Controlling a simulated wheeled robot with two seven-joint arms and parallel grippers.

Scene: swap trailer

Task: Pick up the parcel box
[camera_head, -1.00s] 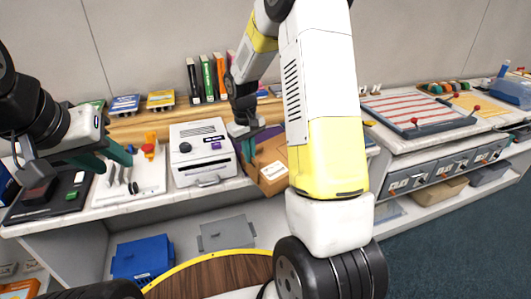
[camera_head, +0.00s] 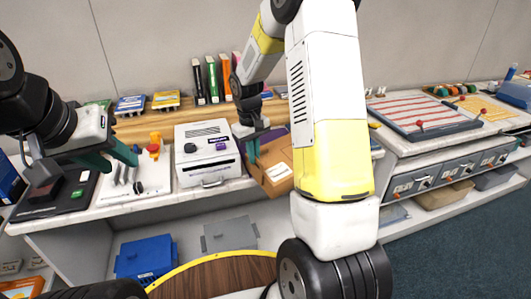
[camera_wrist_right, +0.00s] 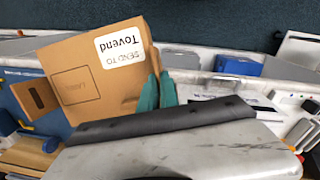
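The parcel box (camera_head: 272,171) is a brown cardboard box with a white label, at the front edge of the counter, right of a white machine. It sits slightly tilted; part is hidden behind my right arm. In the right wrist view the box (camera_wrist_right: 85,80) shows its "SEND TO" label. My right gripper (camera_head: 252,152) has its teal fingers close together at one edge of the box; they also show in the wrist view (camera_wrist_right: 158,92) and appear shut on it. My left gripper (camera_head: 112,160) is open and empty over the left counter.
The white machine (camera_head: 207,155) stands close left of the box. Books (camera_head: 212,80) stand on the shelf behind. A blue bin (camera_head: 146,258) and grey bin (camera_head: 230,234) sit below the counter. A striped board (camera_head: 422,110) lies on the right counter.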

